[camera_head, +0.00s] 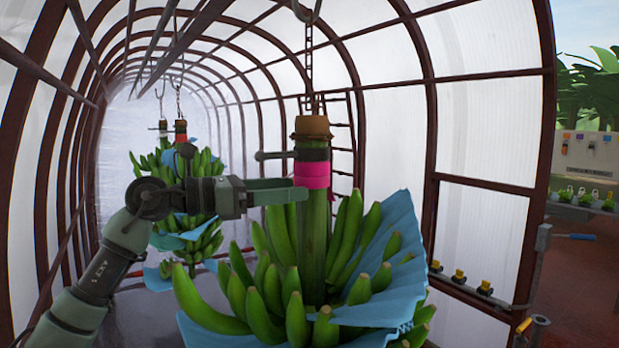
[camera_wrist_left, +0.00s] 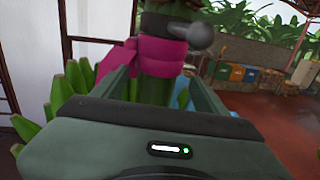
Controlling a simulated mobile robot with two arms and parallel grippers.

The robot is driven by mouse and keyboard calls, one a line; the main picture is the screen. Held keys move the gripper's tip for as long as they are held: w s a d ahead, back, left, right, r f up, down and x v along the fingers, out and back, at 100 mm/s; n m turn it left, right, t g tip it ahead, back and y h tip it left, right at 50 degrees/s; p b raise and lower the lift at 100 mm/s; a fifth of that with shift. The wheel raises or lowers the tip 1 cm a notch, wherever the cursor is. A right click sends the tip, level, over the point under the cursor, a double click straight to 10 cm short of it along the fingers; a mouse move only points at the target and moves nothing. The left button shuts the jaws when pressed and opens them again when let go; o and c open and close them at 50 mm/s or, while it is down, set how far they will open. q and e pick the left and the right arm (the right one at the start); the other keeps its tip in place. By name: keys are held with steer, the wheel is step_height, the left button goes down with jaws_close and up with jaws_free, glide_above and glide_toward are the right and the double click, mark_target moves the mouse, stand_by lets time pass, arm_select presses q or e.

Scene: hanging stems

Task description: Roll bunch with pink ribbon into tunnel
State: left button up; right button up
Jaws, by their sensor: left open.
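The bunch with the pink ribbon (camera_head: 313,174) hangs upright by a chain in the middle of the head view. Its thick green stem (camera_head: 313,235) carries green bananas (camera_head: 290,300) partly wrapped in blue sheet. A dark band with a side bar (camera_head: 275,155) sits above the ribbon. My left gripper (camera_head: 296,190) is open at ribbon height, its fingers reaching the stem. In the left wrist view the stem and pink ribbon (camera_wrist_left: 165,58) lie between or just beyond the fingers; contact is unclear. The tunnel (camera_head: 130,115) of dark arches and white sheeting stretches to the back left.
More hanging bunches (camera_head: 185,165), one with a red band, hang deeper in the tunnel behind my left arm. An overhead rail runs into the tunnel. A dark-framed side wall (camera_head: 480,225) stands at right. Several coloured bins (camera_wrist_left: 235,73) stand farther off.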

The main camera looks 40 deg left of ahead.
mark_target(310, 186)
arm_select(q)
steer(key=p+x, duration=0.2)
steer(key=x, duration=0.3)
steer(key=shift+w+a+p, duration=0.1)
steer(key=shift+p, duration=0.25)
steer(key=shift+w, duration=0.2)
steer(key=shift+s, duration=0.1)
steer(key=c, duration=0.4)
jaws_close()
arm_select(e)
steer(key=r, duration=0.1)
steer(key=w+r, duration=0.1)
steer(key=r, duration=0.1)
steer(key=shift+w+a+r, duration=0.15)
steer(key=shift+a+r, duration=0.2)
steer(key=shift+a, duration=0.05)
